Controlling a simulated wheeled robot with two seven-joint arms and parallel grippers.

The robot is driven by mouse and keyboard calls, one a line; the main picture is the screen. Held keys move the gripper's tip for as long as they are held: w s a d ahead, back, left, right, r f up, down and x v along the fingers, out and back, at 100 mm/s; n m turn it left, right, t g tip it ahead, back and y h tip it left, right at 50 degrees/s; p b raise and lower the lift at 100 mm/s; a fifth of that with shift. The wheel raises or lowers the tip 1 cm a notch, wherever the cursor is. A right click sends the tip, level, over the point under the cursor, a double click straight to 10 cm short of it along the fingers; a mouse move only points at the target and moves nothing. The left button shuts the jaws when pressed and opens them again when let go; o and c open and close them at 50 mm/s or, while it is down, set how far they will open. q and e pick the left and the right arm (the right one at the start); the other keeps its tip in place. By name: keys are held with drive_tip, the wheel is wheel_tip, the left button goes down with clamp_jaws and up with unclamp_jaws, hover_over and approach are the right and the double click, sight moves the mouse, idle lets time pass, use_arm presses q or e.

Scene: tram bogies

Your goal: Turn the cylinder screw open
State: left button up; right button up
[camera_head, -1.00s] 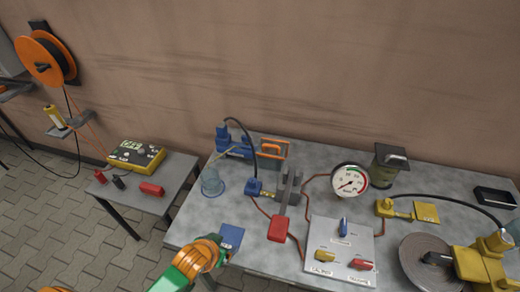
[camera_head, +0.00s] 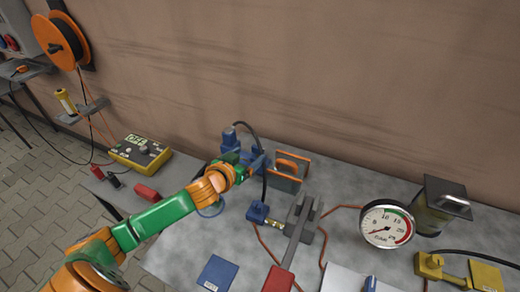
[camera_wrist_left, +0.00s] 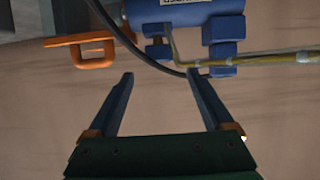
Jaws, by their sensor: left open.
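A blue cylinder unit (camera_head: 229,137) stands at the back of the grey table in the head view, partly hidden behind my left gripper (camera_head: 246,162). In the left wrist view the blue cylinder body (camera_wrist_left: 185,12) is at the top, with small blue blocks below it and a thin yellowish tube (camera_wrist_left: 270,60) running right. My left gripper shows there too (camera_wrist_left: 160,76), with its two fingers apart and nothing between them. The fingertips point toward the cylinder and appear short of it. I cannot make out which part is the screw. My right gripper is not in view.
An orange-handled box (camera_head: 288,178) is close right of the cylinder. A black hose (camera_head: 264,150) arches beside it to a blue fitting (camera_head: 257,212). A grey lever with a red handle (camera_head: 279,279), a blue pad (camera_head: 217,273) and a gauge (camera_head: 386,226) are on the table.

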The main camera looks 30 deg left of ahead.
sight(258, 149)
use_arm(q)
drive_tip(key=x, duration=0.6)
drive_tip(key=shift+w, duration=0.25)
clamp_jaws()
